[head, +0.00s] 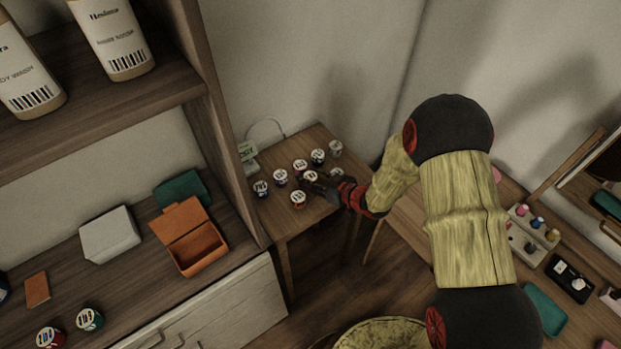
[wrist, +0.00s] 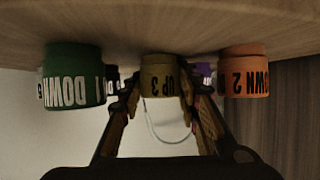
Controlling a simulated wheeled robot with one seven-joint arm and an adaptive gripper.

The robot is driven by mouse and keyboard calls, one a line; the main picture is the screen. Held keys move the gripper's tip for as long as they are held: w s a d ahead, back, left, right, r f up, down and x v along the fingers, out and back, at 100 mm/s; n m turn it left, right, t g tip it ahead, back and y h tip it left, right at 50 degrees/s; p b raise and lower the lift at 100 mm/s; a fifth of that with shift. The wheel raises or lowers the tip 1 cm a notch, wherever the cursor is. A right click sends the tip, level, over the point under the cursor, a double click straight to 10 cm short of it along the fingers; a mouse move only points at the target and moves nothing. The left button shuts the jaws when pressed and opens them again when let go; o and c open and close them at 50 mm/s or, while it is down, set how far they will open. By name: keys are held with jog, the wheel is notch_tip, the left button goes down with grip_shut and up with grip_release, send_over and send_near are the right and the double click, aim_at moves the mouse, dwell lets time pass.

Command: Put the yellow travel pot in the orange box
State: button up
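The yellow travel pot (wrist: 160,76), marked "UP 3", stands on the small wooden table, which appears upside down in the wrist view. My gripper (wrist: 160,92) is open, with one finger on each side of the pot and small gaps between. In the head view, my gripper (head: 311,184) reaches in low among the pots from the right. A white-lidded pot (head: 310,175) at its tips appears to be the yellow one; its body is largely hidden. The orange box (head: 197,250) sits open on the shelf unit at left, its lid tipped back, and looks empty.
A green pot (wrist: 74,76) and an orange pot (wrist: 244,72) flank the yellow one closely. Several more pots stand behind on the small table (head: 272,217). A grey box (head: 108,235) and a dark green box (head: 182,187) are near the orange box. The shelf's upright (head: 222,130) separates table and boxes.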

jog(key=o, duration=0.4)
jog(key=shift+o, duration=0.2)
